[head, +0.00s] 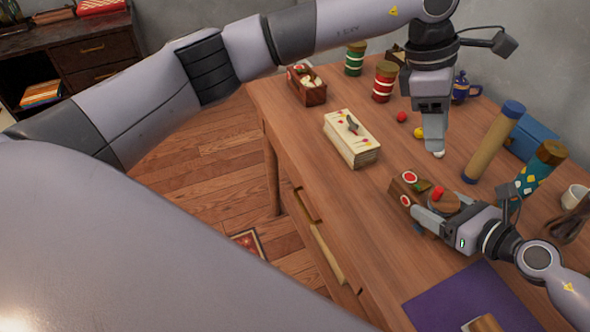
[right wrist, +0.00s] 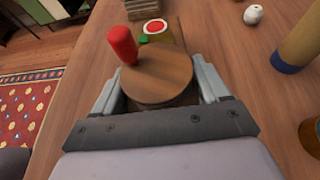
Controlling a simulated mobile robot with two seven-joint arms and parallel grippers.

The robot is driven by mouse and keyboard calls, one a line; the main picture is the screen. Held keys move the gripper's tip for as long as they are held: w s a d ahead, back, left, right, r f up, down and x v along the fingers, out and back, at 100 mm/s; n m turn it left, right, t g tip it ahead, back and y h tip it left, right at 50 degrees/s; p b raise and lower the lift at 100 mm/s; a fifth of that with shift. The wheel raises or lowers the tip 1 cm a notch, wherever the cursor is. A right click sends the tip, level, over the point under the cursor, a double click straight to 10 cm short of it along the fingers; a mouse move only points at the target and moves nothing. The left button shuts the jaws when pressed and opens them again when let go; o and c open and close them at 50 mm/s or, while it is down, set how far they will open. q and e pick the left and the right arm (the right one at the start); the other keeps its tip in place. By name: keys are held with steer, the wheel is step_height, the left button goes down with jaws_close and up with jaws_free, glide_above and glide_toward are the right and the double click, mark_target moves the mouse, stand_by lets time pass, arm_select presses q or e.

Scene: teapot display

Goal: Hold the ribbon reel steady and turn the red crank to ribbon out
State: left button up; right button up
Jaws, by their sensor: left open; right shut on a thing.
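The ribbon reel (head: 443,205) has a round wooden top and stands on the table. It fills the middle of the right wrist view (right wrist: 160,78). Its red crank (head: 438,192) stands up at the disc's edge and shows clearly in the right wrist view (right wrist: 122,46). My right gripper (head: 440,214) is shut on the reel, one finger on each side below the disc. My left gripper (head: 432,128) is open and empty above the table, beyond the reel and apart from the crank. The reel's lower body is mostly hidden by the disc and fingers.
A wooden box with a red round label (head: 403,184) lies beside the reel. A blue-ended tube (head: 492,145), a patterned canister (head: 538,170) and a small white figure (right wrist: 253,14) are nearby. A cream box (head: 352,138) stands farther left. A purple mat (head: 470,298) lies in front.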

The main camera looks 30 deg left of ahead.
arm_select(q)
steer(key=s+d+f+n+g+h, duration=0.2)
steer(key=s+f+n+g+h, duration=0.3)
steer(key=s+n+h, duration=0.45)
steer(key=w+a+f+n+t+y, duration=0.1)
steer(key=a+f+n+t, duration=0.3)
steer(key=n, duration=0.7)
steer(key=w+a+f+n+t, duration=0.1)
steer(key=a+f+n+t, duration=0.4)
steer(key=a+n+t, duration=0.4)
steer(key=w+a+f+n+t+y, duration=0.1)
steer(key=a+f+n+t, duration=0.3)
steer(key=a+n, duration=0.8)
steer(key=t, duration=0.2)
steer(key=shift+a+f+n+t+y, duration=0.15)
steer(key=shift+f+n+t+y, duration=0.15)
steer(key=shift+f+n+y, duration=0.1)
